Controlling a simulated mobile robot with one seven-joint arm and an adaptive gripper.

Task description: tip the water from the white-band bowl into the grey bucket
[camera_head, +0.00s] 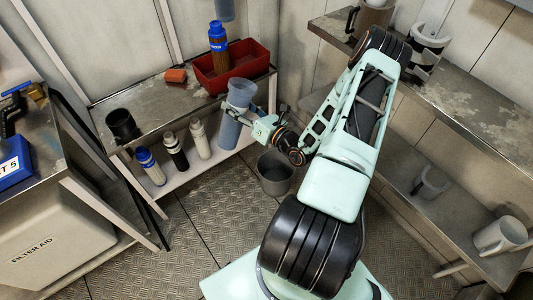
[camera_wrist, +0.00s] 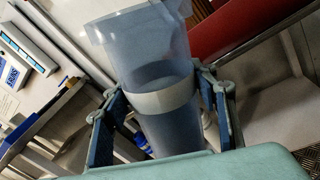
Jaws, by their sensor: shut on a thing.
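The white-band bowl (camera_head: 230,134) is a tall, translucent blue-grey vessel with a wider top. In the wrist view the bowl (camera_wrist: 152,60) has a pale band around its middle and looks close to upright. My gripper (camera_head: 240,112) is shut on it; in the wrist view my gripper's fingers (camera_wrist: 160,97) sit on both sides at the band. I cannot make out water inside. The grey bucket (camera_head: 275,174) stands on the floor, below and right of the bowl in the head view, apart from it. My arm passes close to the bucket's right side in the picture.
Behind the bowl is a metal shelf (camera_head: 152,112) with a red bin (camera_head: 232,75), a blue-capped brown bottle (camera_head: 218,46) and a black cup (camera_head: 123,125). Several bottles stand on its lower level. A right-hand shelf (camera_head: 450,200) holds mugs. Some floor (camera_head: 215,215) is clear.

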